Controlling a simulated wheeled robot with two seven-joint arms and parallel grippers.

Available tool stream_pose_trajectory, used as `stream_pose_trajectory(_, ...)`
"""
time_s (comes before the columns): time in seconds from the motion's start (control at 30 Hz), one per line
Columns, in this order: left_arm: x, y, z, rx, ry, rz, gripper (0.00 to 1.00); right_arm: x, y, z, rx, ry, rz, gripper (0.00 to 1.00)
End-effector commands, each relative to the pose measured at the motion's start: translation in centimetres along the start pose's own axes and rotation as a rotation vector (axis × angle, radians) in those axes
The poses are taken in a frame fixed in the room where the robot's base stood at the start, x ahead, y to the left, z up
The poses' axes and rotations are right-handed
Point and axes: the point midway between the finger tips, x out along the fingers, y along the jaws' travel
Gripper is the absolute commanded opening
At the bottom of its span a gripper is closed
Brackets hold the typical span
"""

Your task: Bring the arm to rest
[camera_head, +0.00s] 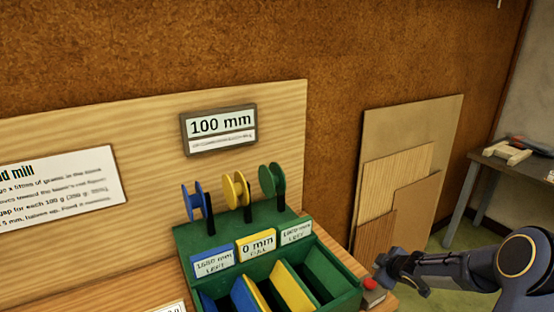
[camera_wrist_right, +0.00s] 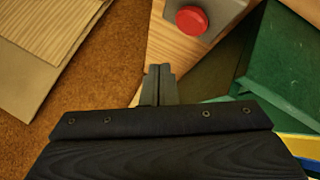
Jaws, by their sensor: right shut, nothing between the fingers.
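My right arm comes in from the right in the head view. Its gripper (camera_head: 378,277) is near the bench's right end, beside the green box. In the right wrist view the gripper's fingers (camera_wrist_right: 159,72) are together with nothing between them, over the edge of the wooden bench top (camera_wrist_right: 163,48). My left gripper is not in view.
A red button (camera_wrist_right: 192,19) on a grey base sits on the bench corner. The green box (camera_head: 345,299) holds blue and yellow dividers, with spools (camera_head: 235,190) above it. Boards (camera_head: 405,160) lean on the wall; a grey table (camera_head: 510,170) stands far right.

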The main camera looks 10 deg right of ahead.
Motion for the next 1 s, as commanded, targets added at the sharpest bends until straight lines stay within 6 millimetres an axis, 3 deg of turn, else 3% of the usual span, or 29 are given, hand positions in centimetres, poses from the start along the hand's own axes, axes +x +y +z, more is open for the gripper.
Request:
stream_pose_trajectory(0.13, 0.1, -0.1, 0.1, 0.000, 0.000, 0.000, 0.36, -6.7, 1.7, -1.7, 0.140, -0.067, 0.061, 0.00)
stream_pose_trajectory(0.27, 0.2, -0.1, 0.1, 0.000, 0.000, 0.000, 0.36, -14.4, 0.5, -2.4, 0.340, -0.138, 0.083, 0.00)
stream_pose_trajectory(0.37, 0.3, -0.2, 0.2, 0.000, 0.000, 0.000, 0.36, -19.9, -2.2, -2.6, 0.504, -0.175, 0.065, 0.00)
stream_pose_trajectory(0.47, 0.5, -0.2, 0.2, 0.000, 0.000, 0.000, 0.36, -24.8, -6.2, -2.5, 0.664, -0.196, 0.012, 0.00)
stream_pose_trajectory(0.6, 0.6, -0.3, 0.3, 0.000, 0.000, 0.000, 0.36, -30.2, -13.1, -2.4, 0.863, -0.202, -0.116, 0.00)
stream_pose_trajectory(0.7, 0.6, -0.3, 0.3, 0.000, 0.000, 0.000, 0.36, -32.8, -17.6, -2.5, 0.962, -0.200, -0.220, 0.00)
stream_pose_trajectory(0.8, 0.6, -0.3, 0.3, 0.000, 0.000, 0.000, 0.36, -34.4, -20.8, -2.6, 1.024, -0.194, -0.306, 0.00)
stream_pose_trajectory(1.0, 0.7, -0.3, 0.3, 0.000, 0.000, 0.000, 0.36, -35.5, -23.3, -2.8, 1.065, -0.192, -0.378, 0.00)
